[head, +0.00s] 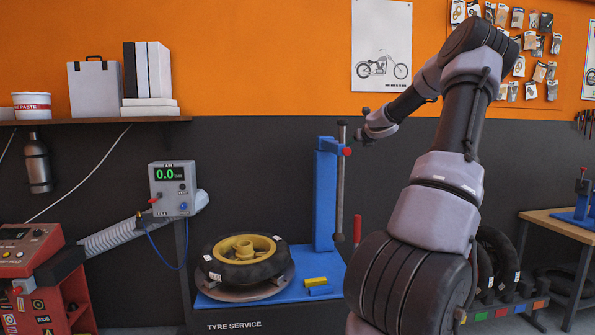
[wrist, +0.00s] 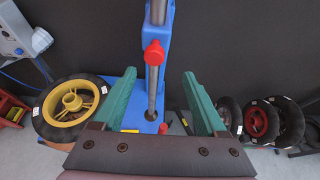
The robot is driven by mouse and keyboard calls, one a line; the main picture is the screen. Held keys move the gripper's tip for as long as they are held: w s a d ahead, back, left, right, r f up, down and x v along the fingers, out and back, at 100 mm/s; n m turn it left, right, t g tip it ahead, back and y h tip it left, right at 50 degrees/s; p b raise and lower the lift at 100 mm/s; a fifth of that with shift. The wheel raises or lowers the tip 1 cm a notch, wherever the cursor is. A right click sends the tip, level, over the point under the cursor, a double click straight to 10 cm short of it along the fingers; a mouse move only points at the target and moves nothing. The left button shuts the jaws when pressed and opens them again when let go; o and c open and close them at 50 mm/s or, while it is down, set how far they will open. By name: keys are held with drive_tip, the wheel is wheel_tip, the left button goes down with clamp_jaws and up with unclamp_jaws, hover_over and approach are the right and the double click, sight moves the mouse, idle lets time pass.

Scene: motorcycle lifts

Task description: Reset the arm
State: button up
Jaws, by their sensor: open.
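My arm rises from the lower right of the head view and bends over at the top. My gripper (head: 364,124) hangs at the arm's far end, in front of the wall near the blue post. In the wrist view my gripper (wrist: 160,95) shows two green fingers spread wide apart, with nothing between them touching either one. Behind the gap stands the blue tyre machine post (wrist: 178,50) with a red knob (wrist: 154,53) and a metal rod. The post also shows in the head view (head: 325,200).
A tyre on a yellow rim (head: 244,258) lies on the blue tyre service stand (head: 337,268). A gauge box (head: 173,188) stands left of it, and a red cabinet (head: 75,300) farther left. A shelf (head: 95,121) holds boxes. Several tyres (head: 497,255) stand at the right, beside a bench (head: 558,222).

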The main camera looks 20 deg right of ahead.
drive_tip(key=s+a+r+m+g+h, duration=0.1)
drive_tip(key=a+r+m, duration=0.2)
drive_tip(key=a+m, duration=0.5)
drive_tip(key=s+a+r+m+g+h, duration=0.2)
drive_tip(key=s+a+r+m+h, duration=0.1)
drive_tip(key=s+a+m, duration=0.55)
drive_tip(key=s+a+f+m+g+y, duration=0.1)
drive_tip(key=s+a+m+y, duration=0.3)
drive_tip(key=s+a+m, duration=0.6)
drive_tip(key=s+a+f+m+g+y, duration=0.2)
drive_tip(key=s+a+m+y, duration=0.3)
drive_tip(key=s+a+m, duration=0.6)
drive_tip(key=s+a+f, duration=0.1)
drive_tip(key=s+a, duration=0.2)
drive_tip(key=s, duration=0.8)
drive_tip(key=shift+s+a, duration=0.3)
drive_tip(key=shift+s, duration=0.1)
